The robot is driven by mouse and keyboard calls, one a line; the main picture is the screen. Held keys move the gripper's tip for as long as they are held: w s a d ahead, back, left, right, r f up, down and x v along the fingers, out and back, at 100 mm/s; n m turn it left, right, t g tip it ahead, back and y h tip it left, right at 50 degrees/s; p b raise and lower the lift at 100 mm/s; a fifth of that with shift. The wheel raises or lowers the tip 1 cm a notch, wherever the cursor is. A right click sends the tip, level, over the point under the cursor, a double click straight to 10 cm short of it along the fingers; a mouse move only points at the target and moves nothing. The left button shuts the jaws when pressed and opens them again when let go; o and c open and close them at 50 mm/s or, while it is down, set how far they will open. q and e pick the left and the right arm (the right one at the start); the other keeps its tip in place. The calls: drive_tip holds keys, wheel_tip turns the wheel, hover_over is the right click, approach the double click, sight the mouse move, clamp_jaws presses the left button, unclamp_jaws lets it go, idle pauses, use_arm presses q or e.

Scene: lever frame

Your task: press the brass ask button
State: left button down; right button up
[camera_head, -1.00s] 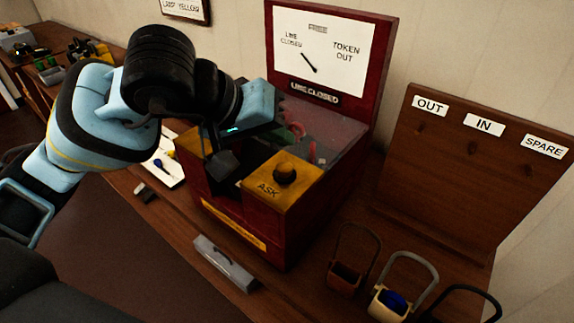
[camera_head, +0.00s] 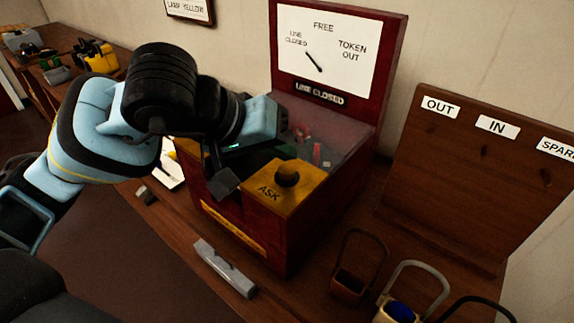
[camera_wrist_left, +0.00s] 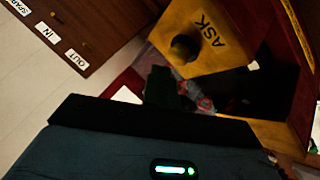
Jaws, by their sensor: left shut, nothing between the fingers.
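The ask button (camera_head: 287,175) is a dark, brassy round knob on a yellow plate lettered ASK (camera_head: 266,193), on top of the dark red box (camera_head: 265,235). It also shows in the left wrist view (camera_wrist_left: 184,46), near the top centre. My left gripper (camera_head: 223,184) is shut and empty, its fingers pointing down, left of the ASK plate and apart from the button. In the left wrist view the dark fingers (camera_wrist_left: 165,88) show below the button. The dial (camera_head: 327,50) above has its needle toward LINE CLOSED. My right gripper is out of view.
A glassy cover (camera_head: 330,135) lies behind the plate, with red items beneath. A board (camera_head: 470,180) labelled OUT, IN and SPARE stands at right. Looped-handle holders (camera_head: 355,275) stand at the front right, and a grey block (camera_head: 224,268) lies before the box.

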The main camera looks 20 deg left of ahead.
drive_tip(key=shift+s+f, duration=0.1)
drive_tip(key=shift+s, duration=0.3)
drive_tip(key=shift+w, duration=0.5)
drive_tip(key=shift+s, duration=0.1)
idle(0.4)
use_arm(q)
drive_tip(key=shift+f+b, duration=0.35)
drive_tip(key=shift+f, duration=0.1)
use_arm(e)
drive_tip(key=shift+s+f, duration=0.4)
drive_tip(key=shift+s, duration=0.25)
use_arm(q)
drive_tip(key=shift+f, duration=0.1)
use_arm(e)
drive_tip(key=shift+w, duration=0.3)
